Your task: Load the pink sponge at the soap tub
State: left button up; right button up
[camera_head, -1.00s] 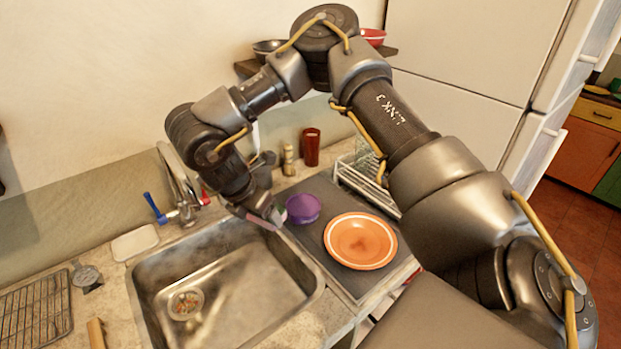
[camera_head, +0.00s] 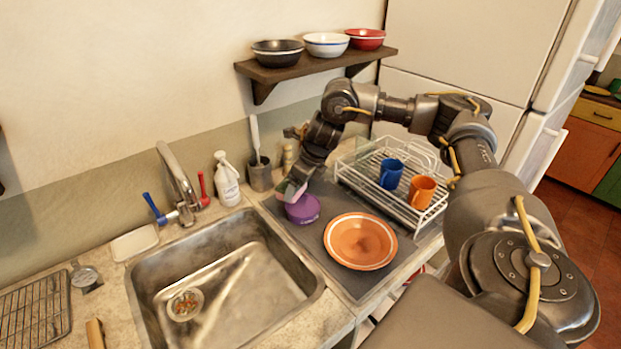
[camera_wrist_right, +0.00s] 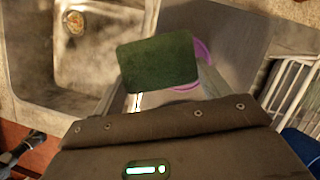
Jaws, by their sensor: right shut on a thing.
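The purple soap tub (camera_head: 302,209) stands on the dark mat behind the orange plate. My right gripper (camera_head: 297,186) is shut on the sponge (camera_head: 284,190), directly over the tub. The sponge shows as a small pink and green edge in the head view. In the right wrist view the sponge's green face (camera_wrist_right: 157,62) covers part of the tub's purple rim (camera_wrist_right: 203,52). I cannot tell whether the sponge touches the soap. My left gripper is out of view.
The orange plate (camera_head: 360,241) lies in front of the tub. The steel sink (camera_head: 225,285) is to the left. A white dish rack (camera_head: 350,172) with blue (camera_head: 391,174) and orange (camera_head: 421,191) mugs is to the right. A soap bottle (camera_head: 227,180) and a grey utensil holder (camera_head: 260,177) stand behind.

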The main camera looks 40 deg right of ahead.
jog(key=shift+d+f+n+g+y, duration=0.1)
jog(key=shift+d+n+g+y, duration=0.2)
jog(key=shift+d+n, duration=0.8)
jog(key=shift+d+f+n+g+y, duration=0.1)
jog(key=shift+d+n+y, duration=0.3)
jog(key=shift+d+n, duration=0.65)
jog(key=shift+d, duration=0.1)
notch_tip(320, 180, down, 6)
jog(key=b, duration=0.5)
jog(key=shift+b, duration=0.35)
jog(key=shift+f, duration=0.35)
jog(key=shift+s+f, duration=0.1)
jog(key=shift+s, duration=0.05)
dwell(0.4)
notch_tip(320, 180, up, 2)
jog(key=shift+r+p, duration=0.1)
jog(key=shift+p, duration=0.8)
notch_tip(320, 180, up, 5)
jog(key=p, duration=0.4)
